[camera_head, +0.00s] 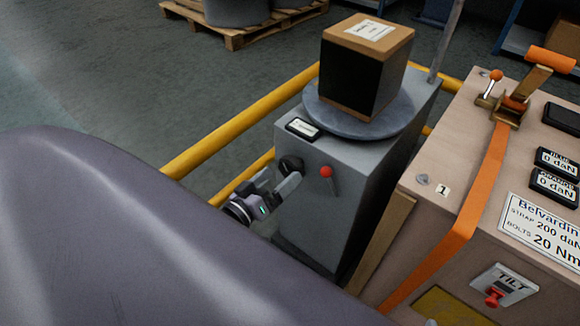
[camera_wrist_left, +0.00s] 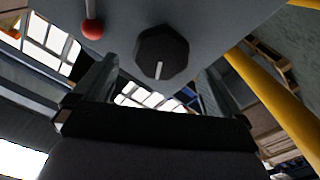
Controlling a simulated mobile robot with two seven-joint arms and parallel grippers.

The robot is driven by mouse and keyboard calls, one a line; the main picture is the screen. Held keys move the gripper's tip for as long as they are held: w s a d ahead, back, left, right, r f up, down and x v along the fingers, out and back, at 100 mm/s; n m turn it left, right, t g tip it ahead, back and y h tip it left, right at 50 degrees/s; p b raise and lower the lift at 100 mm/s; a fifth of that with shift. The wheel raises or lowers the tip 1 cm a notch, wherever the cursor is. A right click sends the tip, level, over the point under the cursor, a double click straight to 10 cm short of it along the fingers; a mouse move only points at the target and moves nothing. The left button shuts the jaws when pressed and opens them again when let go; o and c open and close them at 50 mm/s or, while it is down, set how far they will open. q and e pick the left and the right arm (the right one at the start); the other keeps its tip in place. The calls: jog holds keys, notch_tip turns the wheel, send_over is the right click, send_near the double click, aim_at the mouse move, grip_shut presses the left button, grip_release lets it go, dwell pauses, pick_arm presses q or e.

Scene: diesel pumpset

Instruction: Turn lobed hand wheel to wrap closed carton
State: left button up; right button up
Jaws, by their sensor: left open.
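A closed carton (camera_head: 384,36) with a brown top, dark sides and a white label sits on a round grey turntable (camera_head: 345,122) on top of a grey cabinet (camera_head: 318,235). The dark lobed hand wheel (camera_head: 291,163) is on the cabinet's front face. It also shows in the left wrist view (camera_wrist_left: 165,48), with a pale line on it. My left gripper (camera_head: 279,181) is open just in front of the wheel. In the left wrist view the two fingers of the gripper (camera_wrist_left: 160,72) stand apart, with the wheel beyond and between them, seemingly untouched. My right gripper is not in view.
A red-knobbed lever (camera_head: 326,172) sticks out right of the wheel, also in the left wrist view (camera_wrist_left: 92,28). A yellow rail (camera_head: 240,122) runs behind the cabinet. A beige strapping bench (camera_head: 440,150) with an orange strap stands close on the right. Open floor lies left.

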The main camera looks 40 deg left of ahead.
aim_at(287, 170)
pick_arm(q)
jog(key=shift+w+d+b, duration=0.2)
jog(key=shift+w+b, duration=0.35)
jog(key=shift+w, duration=2)
jog(key=shift+c, duration=0.3)
jog(key=c, duration=0.9)
